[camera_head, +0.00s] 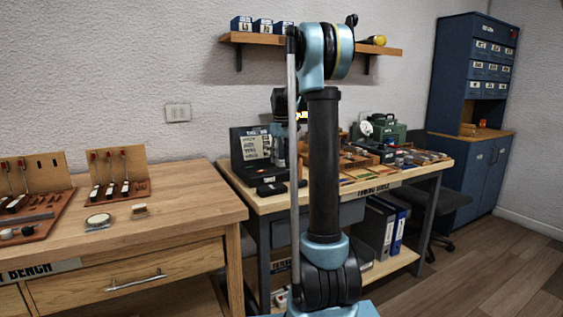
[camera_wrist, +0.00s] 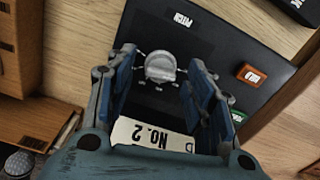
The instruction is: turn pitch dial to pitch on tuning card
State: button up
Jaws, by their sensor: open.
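In the wrist view the round grey-white pitch dial (camera_wrist: 160,67) sits on a black panel (camera_wrist: 215,45), with small marks around it and a PITCH label (camera_wrist: 183,18) beyond it. My gripper (camera_wrist: 161,60) is open, its two blue fingers on either side of the dial. I cannot tell whether they touch it. A pale card (camera_wrist: 150,136) reading "No. 2" and "D", upside down in this view, shows between the fingers' bases, partly covered by my gripper. In the head view, my arm hides much of the gripper and dial.
In the head view, a dark upright board (camera_head: 249,150) stands on the tuning bench. Trays and tools crowd the bench's right. A wooden workbench (camera_head: 180,205) stands left.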

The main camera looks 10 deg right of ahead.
notch_tip(320, 180, up, 11)
dwell(0.4)
